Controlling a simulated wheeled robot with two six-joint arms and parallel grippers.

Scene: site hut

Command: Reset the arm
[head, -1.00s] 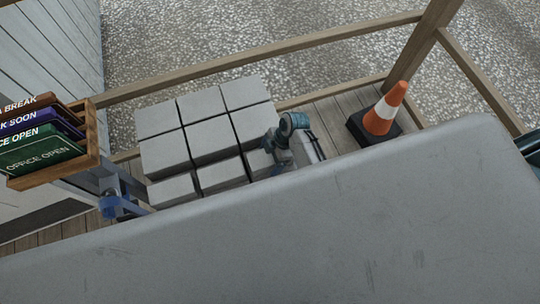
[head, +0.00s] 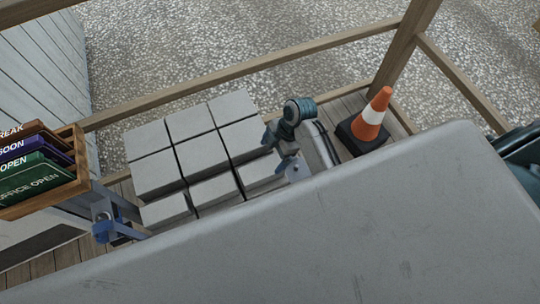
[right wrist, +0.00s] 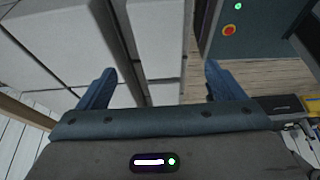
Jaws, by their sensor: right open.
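My right gripper (head: 273,150) is at the right edge of the grey block stack in the head view, with its jaws apart and nothing between them. In the right wrist view its two blue fingers (right wrist: 162,82) are spread wide, with pale block faces and a dark gap beyond them. I cannot tell whether a finger touches a block. My left gripper is not in view.
Grey blocks (head: 193,124) stand stacked behind a large grey surface (head: 270,235). An orange and white cone (head: 371,118) stands right of my gripper. A wooden sign rack (head: 80,160) is at the left. Wooden rails (head: 250,68) run behind.

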